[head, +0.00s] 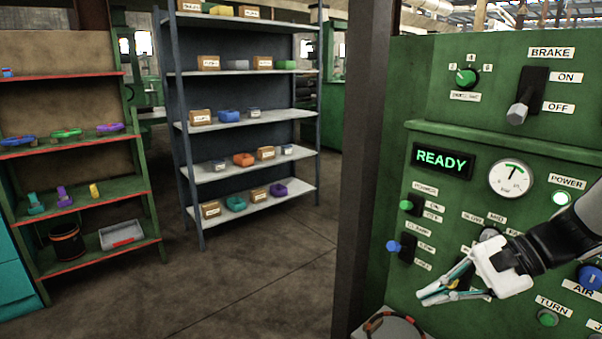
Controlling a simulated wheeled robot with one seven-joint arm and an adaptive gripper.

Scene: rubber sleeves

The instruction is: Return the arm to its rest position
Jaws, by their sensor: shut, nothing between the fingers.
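My gripper (420,297) is at the lower right of the head view, in front of the green control panel (393,176). Its fingers are shut and empty, and they point to the left. My arm comes in from the right edge and covers part of the panel's lower controls. I cannot tell whether the fingertips touch the panel.
The panel carries a lit READY display (442,160), a gauge (511,178), a BRAKE lever (526,97) and several knobs. A dark post (362,150) stands at its left. A grey shelf (250,118) and a green shelf (75,145) stand beyond open floor (240,285).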

